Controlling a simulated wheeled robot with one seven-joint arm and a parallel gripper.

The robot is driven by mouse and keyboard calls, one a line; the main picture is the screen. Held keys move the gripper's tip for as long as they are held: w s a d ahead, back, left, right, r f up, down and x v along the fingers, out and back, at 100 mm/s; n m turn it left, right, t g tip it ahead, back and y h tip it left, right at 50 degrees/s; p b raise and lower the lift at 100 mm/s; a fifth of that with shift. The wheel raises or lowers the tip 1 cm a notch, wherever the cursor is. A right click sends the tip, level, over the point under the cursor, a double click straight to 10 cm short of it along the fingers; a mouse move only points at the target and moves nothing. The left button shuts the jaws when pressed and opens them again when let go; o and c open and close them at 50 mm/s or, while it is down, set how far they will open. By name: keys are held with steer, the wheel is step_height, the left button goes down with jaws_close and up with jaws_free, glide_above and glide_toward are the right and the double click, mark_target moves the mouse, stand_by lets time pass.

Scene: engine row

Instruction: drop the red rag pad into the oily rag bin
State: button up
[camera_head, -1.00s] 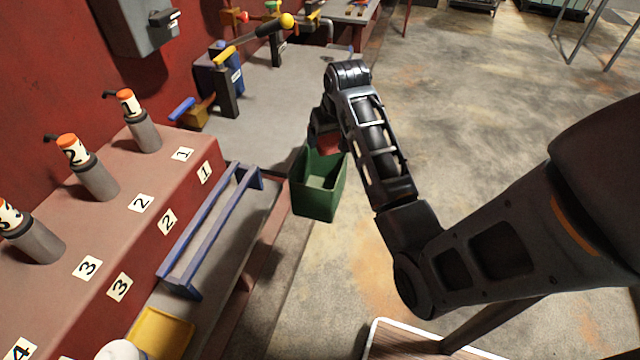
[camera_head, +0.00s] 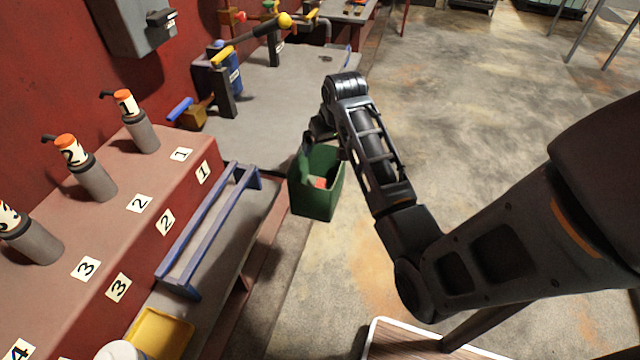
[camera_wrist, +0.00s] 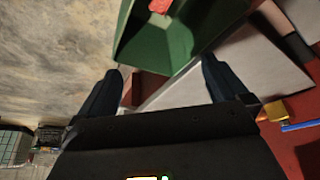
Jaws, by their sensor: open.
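The green oily rag bin (camera_head: 316,200) hangs or stands beside the bench edge in the head view; its support is hard to see. The red rag pad (camera_head: 319,183) lies inside the bin. In the wrist view the green bin (camera_wrist: 150,50) fills the top middle, and the red pad (camera_wrist: 160,6) shows in it, cut by the upper edge. My gripper (camera_head: 312,143) is above the bin's far side in the head view. In the wrist view my gripper (camera_wrist: 160,78) has its two dark fingers wide apart with nothing between them.
A blue rail (camera_head: 210,225) runs along the red engine row left of the bin. Numbered cylinders with orange tops (camera_head: 138,122) stand on the engine. A yellow tray (camera_head: 160,333) lies at the lower left. The concrete floor (camera_head: 470,130) to the right is largely clear.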

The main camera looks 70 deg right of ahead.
steer(key=v, duration=0.8)
steer(key=shift+b, duration=0.3)
steer(key=shift+f, duration=0.1)
